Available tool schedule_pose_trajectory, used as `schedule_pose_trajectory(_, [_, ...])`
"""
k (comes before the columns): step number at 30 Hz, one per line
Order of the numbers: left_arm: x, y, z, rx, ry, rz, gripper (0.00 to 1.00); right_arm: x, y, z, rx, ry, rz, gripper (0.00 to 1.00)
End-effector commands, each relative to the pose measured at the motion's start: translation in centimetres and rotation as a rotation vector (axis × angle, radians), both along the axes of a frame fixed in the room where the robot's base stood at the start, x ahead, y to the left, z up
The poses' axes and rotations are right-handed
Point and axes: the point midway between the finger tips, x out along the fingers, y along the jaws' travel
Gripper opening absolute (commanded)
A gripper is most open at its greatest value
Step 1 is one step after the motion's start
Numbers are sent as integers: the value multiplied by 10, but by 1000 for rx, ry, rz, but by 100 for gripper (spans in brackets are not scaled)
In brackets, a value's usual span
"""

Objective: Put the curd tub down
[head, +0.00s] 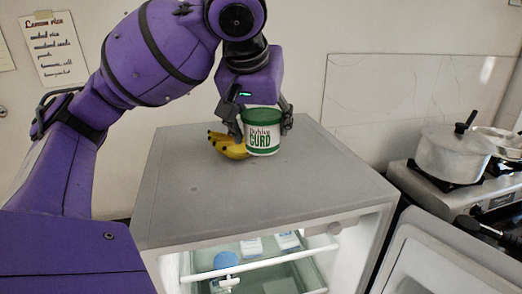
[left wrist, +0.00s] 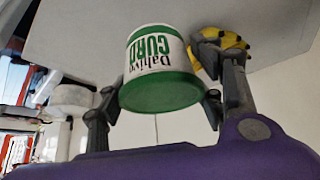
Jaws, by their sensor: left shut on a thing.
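The curd tub (head: 263,138) is white with a green lid and green lettering. It is upright at the top of the grey fridge (head: 190,192), near the back. My left gripper (head: 262,122) comes down from above and is shut on the tub, one finger on each side. In the left wrist view the tub (left wrist: 157,60) shows lid-first between the fingers of my left gripper (left wrist: 160,104). I cannot tell for sure whether its base touches the fridge top. My right gripper is not in view.
Yellow bananas (head: 232,150) lie on the fridge top just left of the tub. The front and right of the fridge top are clear. The fridge door (head: 440,262) stands open, showing lit shelves. A lidded pot (head: 452,155) sits on a stove at the right.

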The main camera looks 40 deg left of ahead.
Motion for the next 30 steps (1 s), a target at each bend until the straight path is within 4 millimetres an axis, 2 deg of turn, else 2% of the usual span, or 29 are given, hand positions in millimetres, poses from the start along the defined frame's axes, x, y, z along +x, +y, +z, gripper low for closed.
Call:
schedule_pose_trajectory(1, [5,6,-13,3,7,3,22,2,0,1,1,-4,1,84])
schedule_pose_trajectory(3, [13,12,-24,2,5,2,22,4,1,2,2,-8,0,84])
schedule_pose_trajectory(11, [28,22,-44,2,0,0,22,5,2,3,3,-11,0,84])
schedule_pose_trajectory(18, [32,26,-74,3,-1,-1,22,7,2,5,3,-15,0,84])
schedule_pose_trajectory(30, [33,25,-82,2,-1,-2,22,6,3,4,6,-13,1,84])
